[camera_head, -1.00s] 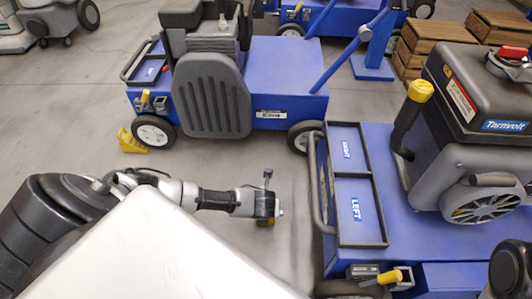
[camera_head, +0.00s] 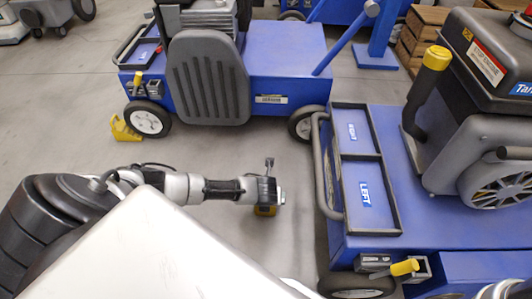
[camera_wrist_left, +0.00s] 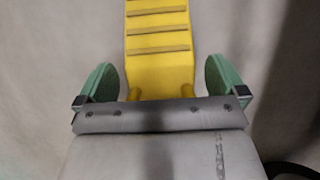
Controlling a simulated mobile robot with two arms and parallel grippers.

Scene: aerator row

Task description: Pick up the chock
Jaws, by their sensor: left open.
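A yellow chock (camera_wrist_left: 159,35) with dark cross ridges shows in the left wrist view, lying on the floor between my left fingers. In the left wrist view, my left gripper (camera_wrist_left: 159,78) is open, with green finger pads on both sides of the chock and a visible gap to each. I cannot tell its height above the floor. Another yellow chock (camera_head: 124,129) sits beside the front wheel of the far blue cart. My right gripper is out of view.
A blue cart (camera_head: 460,218) with trays marked LEFT and RIGHT stands close to the right of my left gripper. The far blue cart (camera_head: 290,66) with a grey seat back stands behind. Wooden crates (camera_head: 425,35) are at the back right. Grey floor between is clear.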

